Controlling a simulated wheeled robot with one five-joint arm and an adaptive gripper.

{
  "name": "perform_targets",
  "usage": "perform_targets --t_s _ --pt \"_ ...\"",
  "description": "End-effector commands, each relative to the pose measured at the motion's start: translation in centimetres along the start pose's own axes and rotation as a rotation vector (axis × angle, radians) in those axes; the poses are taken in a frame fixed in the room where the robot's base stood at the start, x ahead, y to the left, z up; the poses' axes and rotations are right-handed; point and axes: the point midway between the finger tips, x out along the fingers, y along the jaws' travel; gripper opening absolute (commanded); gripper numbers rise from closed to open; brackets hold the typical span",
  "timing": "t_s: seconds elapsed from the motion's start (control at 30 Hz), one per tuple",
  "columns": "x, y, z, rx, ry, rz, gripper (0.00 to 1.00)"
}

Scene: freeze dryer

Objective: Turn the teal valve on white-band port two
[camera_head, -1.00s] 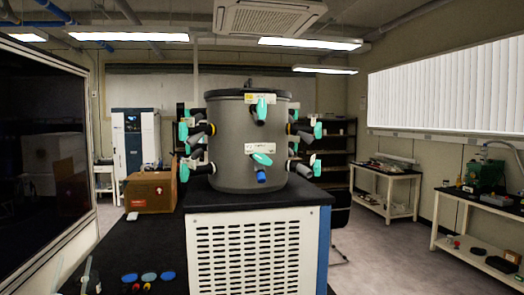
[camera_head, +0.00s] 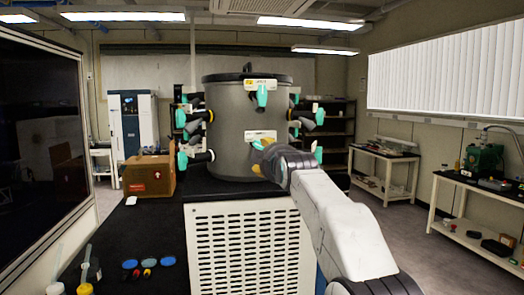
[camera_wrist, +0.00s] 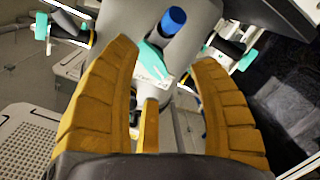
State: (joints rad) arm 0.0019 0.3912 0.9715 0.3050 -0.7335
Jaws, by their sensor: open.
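A grey drum (camera_head: 230,128) carries several side ports with teal valves. The lower front port has a white label band (camera_head: 260,135) and a teal valve (camera_head: 257,145), partly hidden by my gripper in the head view. In the wrist view this teal valve (camera_wrist: 153,62) lies between and just beyond my yellow fingers, with a blue cap (camera_wrist: 172,20) beside it. My gripper (camera_wrist: 163,60) is open around the valve's line, and I see no clear contact. In the head view my gripper (camera_head: 262,160) is at the drum's lower front. The port's number is unreadable.
Another teal valve (camera_head: 262,94) sits above on the front, and more ports (camera_head: 193,118) stick out at the drum's left and right sides. The drum stands on a white vented cabinet (camera_head: 250,240). A cardboard box (camera_head: 150,176) stands to the left.

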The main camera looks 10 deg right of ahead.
Motion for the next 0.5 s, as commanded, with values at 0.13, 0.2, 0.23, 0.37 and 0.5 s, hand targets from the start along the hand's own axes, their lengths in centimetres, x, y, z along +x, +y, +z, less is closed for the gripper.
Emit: perform_targets --t_s 0.13,0.2,0.23,0.37,0.5 --pt "0.0 1.0 -1.1 -0.157 0.048 0.051 0.56" --pt "0.0 1.3 -1.5 -0.215 0.061 0.068 0.56" --pt "0.0 1.4 -1.6 -0.236 0.064 0.073 0.56" --pt "0.1 1.5 -1.7 -0.296 0.064 0.077 0.56" --pt "1.0 1.6 -1.8 -0.316 0.061 0.076 0.56"
